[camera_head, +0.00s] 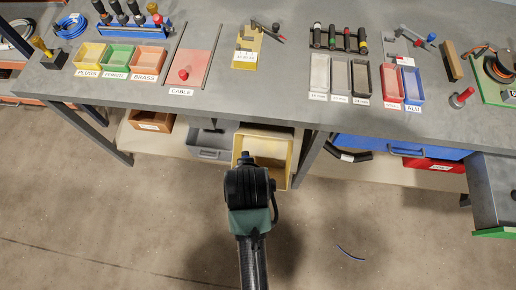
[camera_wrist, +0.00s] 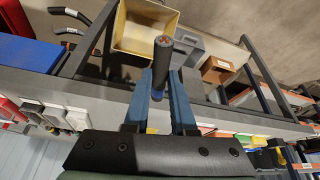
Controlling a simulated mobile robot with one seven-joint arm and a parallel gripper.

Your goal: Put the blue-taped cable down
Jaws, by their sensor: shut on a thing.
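My gripper (camera_wrist: 161,84) shows in the wrist view, its two blue-grey fingers shut on a short dark cable (camera_wrist: 163,58). The cable's copper-coloured cut end faces the camera, and a bluish band shows lower down between the fingers. The rest of the cable is hidden by the fingers. In the head view my arm reaches towards the front of the workbench, and its wrist hides the fingers and the cable. A yellow open bin (camera_head: 283,183) stands below the bench edge, just beyond my wrist. The same yellow bin (camera_wrist: 122,38) lies behind the cable in the wrist view.
The grey workbench (camera_head: 270,95) holds a red CABLE tray (camera_head: 201,62), small labelled trays and tools. Under it are a grey bin (camera_head: 210,143), a brown box (camera_head: 150,120) and a blue drawer (camera_head: 405,149). A thin bluish strip (camera_head: 350,254) lies on the otherwise open floor.

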